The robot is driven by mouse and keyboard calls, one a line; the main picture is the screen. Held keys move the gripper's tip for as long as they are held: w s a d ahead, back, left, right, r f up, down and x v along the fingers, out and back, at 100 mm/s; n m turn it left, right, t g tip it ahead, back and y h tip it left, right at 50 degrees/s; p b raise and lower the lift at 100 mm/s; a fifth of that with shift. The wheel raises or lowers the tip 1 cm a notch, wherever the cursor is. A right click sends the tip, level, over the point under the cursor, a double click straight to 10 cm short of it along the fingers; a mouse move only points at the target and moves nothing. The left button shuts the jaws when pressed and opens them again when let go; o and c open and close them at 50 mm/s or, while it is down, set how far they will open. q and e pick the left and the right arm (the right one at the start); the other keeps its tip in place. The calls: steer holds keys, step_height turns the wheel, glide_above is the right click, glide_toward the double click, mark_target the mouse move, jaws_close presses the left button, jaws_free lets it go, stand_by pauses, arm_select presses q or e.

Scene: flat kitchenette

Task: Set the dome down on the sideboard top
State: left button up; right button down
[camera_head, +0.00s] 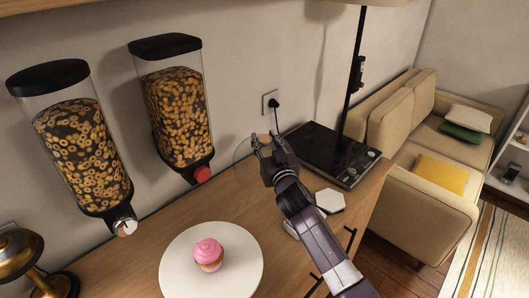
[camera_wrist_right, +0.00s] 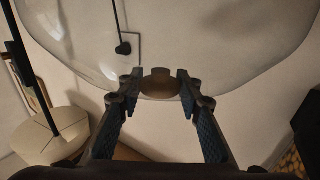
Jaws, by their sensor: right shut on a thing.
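The clear glass dome (camera_head: 243,152) shows faintly in the head view, by the back wall to the right of the dispensers. It fills the upper part of the right wrist view (camera_wrist_right: 215,55). My right gripper (camera_head: 265,146) is shut on the dome's brown knob (camera_wrist_right: 159,82), one finger on each side in the right wrist view. I cannot tell whether the dome's rim touches the wooden sideboard top (camera_head: 235,203). A white plate (camera_head: 175,275) with a pink-frosted cupcake (camera_head: 208,254) stands uncovered on the sideboard top. My left gripper is not in view.
Two cereal dispensers (camera_head: 75,145) (camera_head: 175,110) are on the left along the wall. A black appliance (camera_head: 325,152) stands right of the gripper, near white hexagonal coasters (camera_head: 330,200). A brass lamp (camera_head: 18,255) is at lower left. Bare wood lies between plate and appliance.

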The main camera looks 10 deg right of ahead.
mark_target(265, 153)
steer(key=shift+f+b, duration=0.3)
steer(key=shift+f, duration=1.9)
steer(key=c, duration=1.4)
jaws_free()
steer(key=shift+f, duration=0.1)
steer(key=shift+s+r, duration=0.1)
steer(key=shift+r, duration=0.1)
steer(key=shift+s+f, duration=0.1)
steer(key=shift+s, duration=0.25)
steer(key=s, duration=1.1)
steer(key=shift+s+d+b, duration=0.1)
steer(key=shift+d+b, duration=0.2)
steer(key=shift+d, duration=0.1)
